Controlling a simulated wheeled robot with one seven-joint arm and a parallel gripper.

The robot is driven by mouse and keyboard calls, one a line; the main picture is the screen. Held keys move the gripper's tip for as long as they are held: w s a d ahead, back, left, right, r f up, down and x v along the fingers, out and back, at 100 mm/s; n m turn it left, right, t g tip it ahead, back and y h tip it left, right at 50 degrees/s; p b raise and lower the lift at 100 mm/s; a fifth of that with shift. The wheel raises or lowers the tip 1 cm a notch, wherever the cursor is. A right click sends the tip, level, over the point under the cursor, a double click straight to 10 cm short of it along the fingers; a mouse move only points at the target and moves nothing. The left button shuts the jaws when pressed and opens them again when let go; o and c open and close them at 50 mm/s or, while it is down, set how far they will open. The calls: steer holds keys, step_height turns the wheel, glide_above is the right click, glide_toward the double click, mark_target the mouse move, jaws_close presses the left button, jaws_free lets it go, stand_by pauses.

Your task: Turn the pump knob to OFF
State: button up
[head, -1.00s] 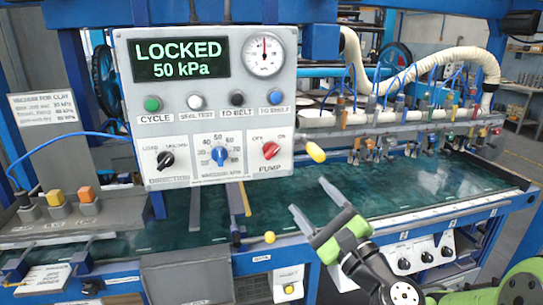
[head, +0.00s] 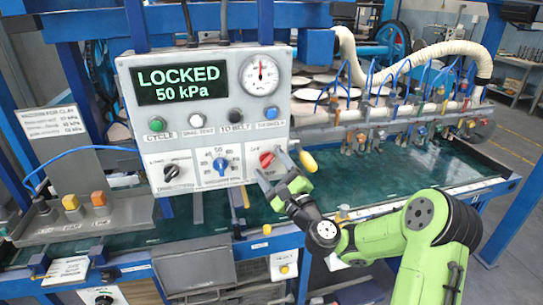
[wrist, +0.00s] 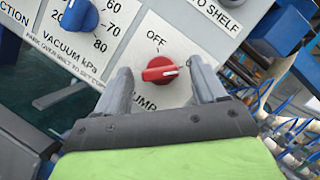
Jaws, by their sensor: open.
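The red pump knob (head: 266,159) is at the lower right of the control panel. In the wrist view the knob (wrist: 158,70) has a white pointer mark aimed to the right, away from the OFF label above it. The label on the right side is hidden by a finger. My gripper (head: 273,167) is at the panel with its fingers on either side of the knob. The wrist view also shows my gripper (wrist: 160,68) open around the knob, with gaps on both sides. Part of the PUMP label is covered by the left finger.
The panel's display (head: 184,82) reads LOCKED 50 kPa. A blue vacuum knob (head: 220,165) and a black knob (head: 171,172) sit left of the pump knob. A yellow-tipped lever (head: 308,161) stands close to the right. Several push buttons line the panel above.

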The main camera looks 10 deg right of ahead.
steer(key=shift+w+a, duration=0.1)
steer(key=shift+w, duration=0.2)
steer(key=shift+c, duration=0.4)
steer(key=c, duration=1)
